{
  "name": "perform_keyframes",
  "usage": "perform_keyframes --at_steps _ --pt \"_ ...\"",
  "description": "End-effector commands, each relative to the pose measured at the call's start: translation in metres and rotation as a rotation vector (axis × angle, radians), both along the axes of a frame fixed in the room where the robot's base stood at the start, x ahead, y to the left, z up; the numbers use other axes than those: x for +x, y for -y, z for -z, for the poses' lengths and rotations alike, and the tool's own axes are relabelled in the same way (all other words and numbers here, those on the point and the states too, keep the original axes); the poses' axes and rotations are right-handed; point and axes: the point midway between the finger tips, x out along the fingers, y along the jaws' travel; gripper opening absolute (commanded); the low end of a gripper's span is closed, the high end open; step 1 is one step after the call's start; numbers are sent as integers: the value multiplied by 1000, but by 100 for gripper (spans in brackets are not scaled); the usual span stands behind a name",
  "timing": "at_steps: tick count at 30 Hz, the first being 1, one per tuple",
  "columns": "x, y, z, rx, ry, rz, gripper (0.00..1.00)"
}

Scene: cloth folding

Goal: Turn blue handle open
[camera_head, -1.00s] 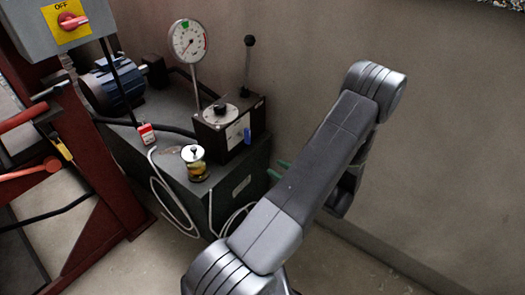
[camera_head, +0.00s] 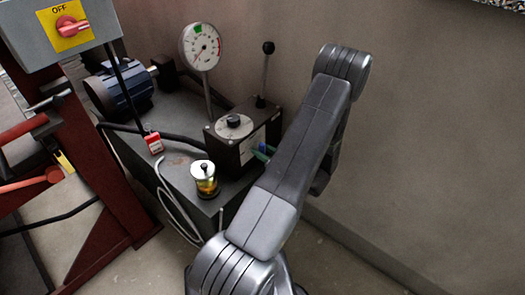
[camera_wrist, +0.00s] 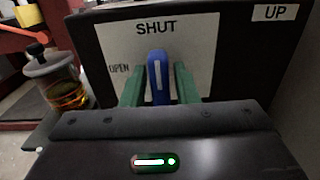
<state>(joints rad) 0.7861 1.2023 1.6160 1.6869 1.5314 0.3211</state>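The blue handle (camera_wrist: 158,77) points up at the word SHUT on a white label (camera_wrist: 190,32), with OPEN marked to its left. My gripper (camera_wrist: 159,80) has two green fingers, one on each side of the handle, with a narrow gap on both sides. It is open around the handle. In the head view my gripper (camera_head: 261,153) is mostly hidden behind my arm.
A glass jar with amber liquid (camera_wrist: 62,88) stands left of the box and also shows in the head view (camera_head: 204,182). A dial gauge (camera_head: 201,46), a black lever (camera_head: 266,70) and a motor (camera_head: 120,92) are nearby. A red frame (camera_head: 90,160) stands at left.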

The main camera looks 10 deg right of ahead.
Motion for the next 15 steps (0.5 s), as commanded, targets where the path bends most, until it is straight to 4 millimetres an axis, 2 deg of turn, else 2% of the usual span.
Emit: perform_keyframes --at_steps 1,3,4,15 --pt "0 0 0 0 0 0 17" --pt "0 0 0 0 0 0 3" --pt "0 0 0 0 0 0 0" --pt "0 0 2 -37 29 0 0"
